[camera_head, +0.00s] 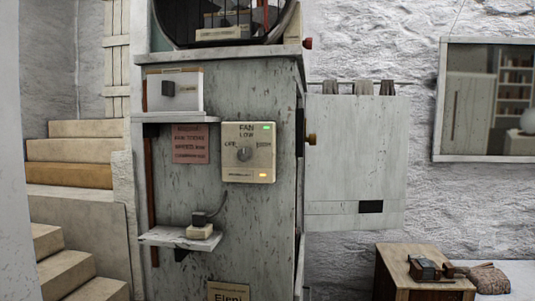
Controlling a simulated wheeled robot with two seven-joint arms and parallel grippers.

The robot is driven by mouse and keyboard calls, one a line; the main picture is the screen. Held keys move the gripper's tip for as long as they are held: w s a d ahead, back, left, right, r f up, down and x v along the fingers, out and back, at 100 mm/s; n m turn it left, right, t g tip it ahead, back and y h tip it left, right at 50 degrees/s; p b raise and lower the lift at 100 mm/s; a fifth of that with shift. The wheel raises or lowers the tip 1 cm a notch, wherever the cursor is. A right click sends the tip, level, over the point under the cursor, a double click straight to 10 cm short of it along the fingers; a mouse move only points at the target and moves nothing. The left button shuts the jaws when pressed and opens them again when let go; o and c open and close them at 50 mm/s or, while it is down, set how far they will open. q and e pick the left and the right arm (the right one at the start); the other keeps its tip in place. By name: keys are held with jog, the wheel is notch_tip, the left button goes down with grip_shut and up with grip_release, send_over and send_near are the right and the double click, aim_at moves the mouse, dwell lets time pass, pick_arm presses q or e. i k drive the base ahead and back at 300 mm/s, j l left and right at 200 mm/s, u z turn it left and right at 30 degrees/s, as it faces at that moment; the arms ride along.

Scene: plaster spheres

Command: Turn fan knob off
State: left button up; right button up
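The fan knob (243,154) is a small grey round knob in the middle of a cream control panel (235,172). The panel is fixed to the front of a worn grey-green cabinet. Lettering above the knob seems to read "FAN" and "LOW", with "OFF" to the left and a blurred word to the right. A green light (267,127) glows at the panel's top right and an amber light (263,175) at its bottom right. The knob's pointer is too small to read surely. Neither of my grippers shows in the head view.
A pink notice (190,144) hangs left of the panel. A white box with a dark switch (174,90) sits on an upper shelf. A lower shelf (180,238) juts out below the panel. A pale door panel (356,150) stands right. A wooden cabinet (397,273) is at lower right.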

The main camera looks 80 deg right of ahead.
aim_at(245, 155)
jog(key=z, duration=2.3)
